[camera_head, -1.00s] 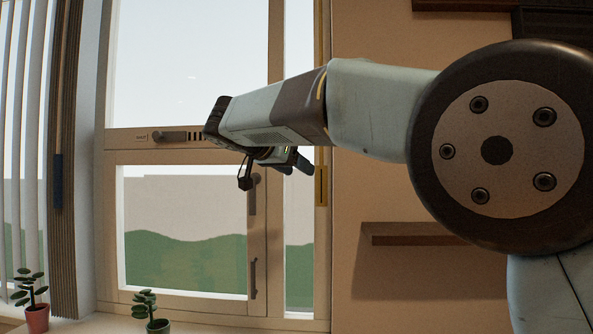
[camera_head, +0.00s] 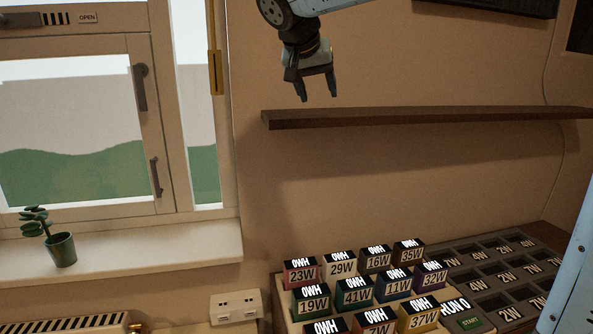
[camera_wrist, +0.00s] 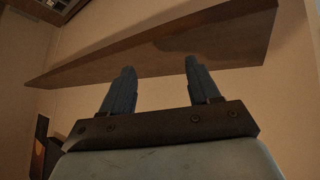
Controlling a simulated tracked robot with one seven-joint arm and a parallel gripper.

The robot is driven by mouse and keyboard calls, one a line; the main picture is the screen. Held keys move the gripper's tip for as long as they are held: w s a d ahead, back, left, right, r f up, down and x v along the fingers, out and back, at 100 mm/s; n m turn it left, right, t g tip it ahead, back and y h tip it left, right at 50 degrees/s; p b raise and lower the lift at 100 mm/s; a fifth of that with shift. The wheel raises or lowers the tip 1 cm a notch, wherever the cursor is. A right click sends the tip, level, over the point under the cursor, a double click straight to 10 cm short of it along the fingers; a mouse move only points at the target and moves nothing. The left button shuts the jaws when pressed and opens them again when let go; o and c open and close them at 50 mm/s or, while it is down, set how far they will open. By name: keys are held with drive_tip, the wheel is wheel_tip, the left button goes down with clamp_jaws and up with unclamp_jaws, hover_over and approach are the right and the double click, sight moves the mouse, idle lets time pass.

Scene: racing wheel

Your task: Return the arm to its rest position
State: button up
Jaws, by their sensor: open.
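My gripper (camera_head: 317,98) hangs at the top middle of the head view, fingers pointing down. It is open and empty, with a clear gap between the two fingers. My arm reaches it from the upper right. In the wrist view my gripper (camera_wrist: 156,75) shows two separate blue fingers with nothing between them.
A window (camera_head: 150,120) with a sill (camera_head: 140,250) is on the left, with a potted plant (camera_head: 62,250) on it. Below right is a tray (camera_head: 283,302) of several labelled coloured blocks beside a dark slotted tray (camera_head: 545,262).

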drive_tip(key=s+d+f+n+g+y, duration=0.1)
drive_tip(key=s+d+f, duration=0.3)
drive_tip(key=s+d, duration=0.25)
drive_tip(key=s+d+f+g+y, duration=0.1)
drive_tip(key=s+d+f, duration=0.45)
drive_tip(key=d, duration=0.25)
drive_tip(key=s+d+f, duration=0.2)
drive_tip(key=s+f, duration=0.3)
drive_tip(key=s, duration=0.2)
drive_tip(key=s+d+f+y, duration=0.1)
drive_tip(key=s+d+f, duration=0.1)
drive_tip(key=s+f, duration=0.3)
drive_tip(key=shift+s+d+n+y, duration=0.3)
drive_tip(key=shift+s+n, duration=0.1)
drive_tip(key=shift+s, duration=0.6)
drive_tip(key=shift+f, duration=0.1)
